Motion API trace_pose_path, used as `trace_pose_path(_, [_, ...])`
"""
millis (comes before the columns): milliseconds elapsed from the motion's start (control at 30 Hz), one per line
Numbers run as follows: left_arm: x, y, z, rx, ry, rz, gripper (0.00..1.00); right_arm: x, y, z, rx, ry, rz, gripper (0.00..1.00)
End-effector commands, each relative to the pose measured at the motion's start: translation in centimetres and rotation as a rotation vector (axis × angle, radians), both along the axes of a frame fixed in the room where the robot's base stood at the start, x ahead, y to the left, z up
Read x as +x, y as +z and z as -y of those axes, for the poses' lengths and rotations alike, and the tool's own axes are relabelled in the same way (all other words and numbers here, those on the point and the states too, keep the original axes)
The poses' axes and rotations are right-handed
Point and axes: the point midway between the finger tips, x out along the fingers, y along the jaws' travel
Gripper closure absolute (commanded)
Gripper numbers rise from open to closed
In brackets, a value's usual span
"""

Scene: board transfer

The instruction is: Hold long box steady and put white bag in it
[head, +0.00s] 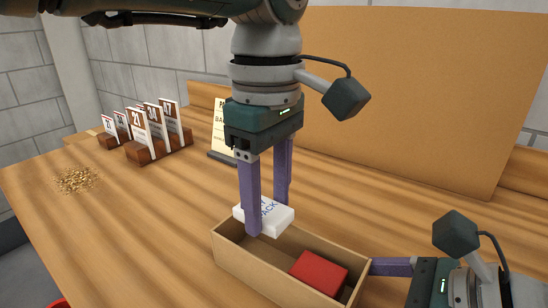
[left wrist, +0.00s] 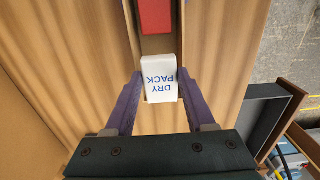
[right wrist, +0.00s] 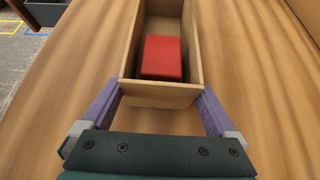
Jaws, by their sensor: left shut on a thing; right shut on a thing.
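The white bag (head: 268,215), marked "DRY PACK", is between the purple fingers of my left gripper (head: 267,215), which is shut on it. It also shows in the left wrist view (left wrist: 159,79). It is at the left end of the long box (head: 236,262), at about rim height or a little above; the exact gap is hard to tell. The long box is open-topped and light brown, with a red block (head: 319,271) inside toward its right end. My right gripper (right wrist: 160,88) is shut on the box's near end in the right wrist view, a finger on each side.
Wooden racks with numbered cards (head: 157,135) stand at the back left of the table. A yellow sign (head: 219,125) stands behind my left gripper. A pile of small golden bits (head: 77,180) lies at the left. A large tan panel (head: 400,95) rises behind.

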Motion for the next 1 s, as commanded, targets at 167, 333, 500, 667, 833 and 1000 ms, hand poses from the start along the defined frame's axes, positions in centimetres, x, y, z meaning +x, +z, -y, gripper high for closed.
trace_pose_path(167, [0.0,-0.1,0.04,-0.001,-0.001,0.001,0.98,0.0,0.03,-0.02,0.001,0.0,0.001,0.42])
trace_pose_path(333, [0.01,-0.07,0.04,-0.001,-0.001,0.001,0.98,0.0,0.03,-0.02,0.001,0.0,0.001,0.42])
trace_pose_path(500, [0.0,-0.06,0.09,-0.001,-0.001,0.0,0.98,0.0,0.03,-0.02,0.001,0.0,0.001,0.42])
trace_pose_path(667, [-0.01,-0.15,0.07,-0.001,-0.001,0.0,0.98,0.0,0.03,-0.02,0.001,0.0,0.001,0.42])
trace_pose_path(833, [-0.03,-0.46,0.06,0.001,-0.001,-0.001,0.98,0.0,0.03,-0.02,0.001,0.0,0.001,0.42])
trace_pose_path(1000, [-0.02,-0.68,0.07,0.0,-0.002,0.0,0.98,0.0,0.03,-0.02,0.001,0.0,0.001,0.42])
